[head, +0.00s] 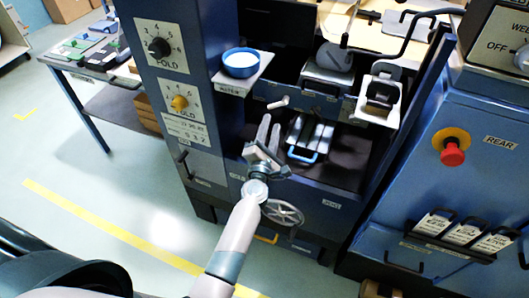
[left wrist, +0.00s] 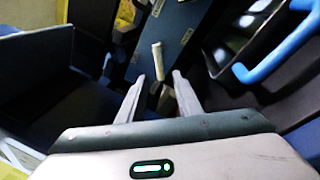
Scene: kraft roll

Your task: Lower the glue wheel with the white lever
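The white lever (head: 279,103) is a short pale stick on the blue machine's front, below and right of the blue-rimmed bowl. In the left wrist view the white lever (left wrist: 157,62) stands beyond the fingertips, in line with the gap between them. My left gripper (head: 269,130) is open and empty, with its fingers pointing up toward the machine, just below and left of the lever. In the left wrist view its two fingers (left wrist: 158,82) are apart. I cannot tell for certain which part is the glue wheel. My right gripper is not in view.
The blue-rimmed bowl (head: 241,63) sits on a ledge left of the lever. A tray with a blue handle (head: 302,155) lies right of my gripper, and a spoked handwheel (head: 283,213) is below. A cabinet with a red button (head: 452,154) stands right.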

